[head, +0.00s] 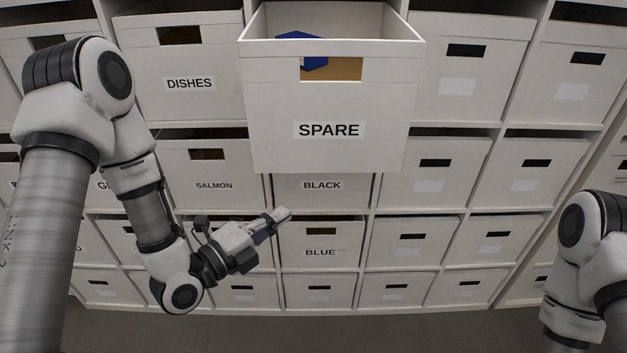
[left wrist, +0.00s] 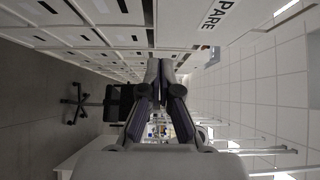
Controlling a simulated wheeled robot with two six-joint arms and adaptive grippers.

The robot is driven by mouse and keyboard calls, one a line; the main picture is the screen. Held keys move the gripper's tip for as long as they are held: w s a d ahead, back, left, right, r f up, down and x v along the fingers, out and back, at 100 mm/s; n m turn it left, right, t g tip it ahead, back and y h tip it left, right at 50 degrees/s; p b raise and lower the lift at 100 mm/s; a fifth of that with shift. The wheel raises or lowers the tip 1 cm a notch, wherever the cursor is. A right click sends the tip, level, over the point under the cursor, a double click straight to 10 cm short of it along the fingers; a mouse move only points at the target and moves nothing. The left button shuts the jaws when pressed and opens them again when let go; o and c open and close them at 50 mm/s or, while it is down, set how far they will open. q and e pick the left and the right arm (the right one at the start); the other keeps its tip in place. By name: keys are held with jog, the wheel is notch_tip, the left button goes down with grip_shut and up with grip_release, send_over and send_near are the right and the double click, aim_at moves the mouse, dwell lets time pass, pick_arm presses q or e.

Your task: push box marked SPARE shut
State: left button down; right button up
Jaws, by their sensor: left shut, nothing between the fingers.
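The white box marked SPARE (head: 330,106) stands pulled out from the shelf at the upper middle of the head view, its front well ahead of the boxes around it. A blue thing (head: 302,60) shows inside it, partly hidden by the front wall. My left gripper (head: 285,213) is shut and empty, below the SPARE box and in front of the row with BLACK and BLUE, apart from the SPARE box. In the left wrist view the SPARE box (left wrist: 196,30) shows turned sideways at the top, beyond the fingers. My right gripper is out of view.
A shelf of white boxes fills the background. DISHES (head: 189,84) is left of SPARE, BLACK (head: 321,187) below it, SALMON (head: 213,186) and BLUE (head: 320,252) lower down. The left wrist view also shows a dark chair (left wrist: 100,102) on the floor.

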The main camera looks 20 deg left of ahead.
aim_at(327, 172)
pick_arm(q)
jog(key=b+x, duration=0.2)
jog(key=x, duration=0.2)
jog(key=a+b+x, duration=0.1)
jog(key=b+x, duration=0.1)
jog(key=x, duration=0.2)
jog(key=w+a+b+x, duration=0.1)
jog(key=b+x, duration=0.1)
jog(key=x, duration=0.2)
jog(key=shift+d, duration=0.1)
jog(key=shift+w+a+f, duration=0.2)
jog(key=shift+w+a, duration=0.15)
jog(key=shift+w, duration=0.1)
jog(key=shift+d, duration=0.2)
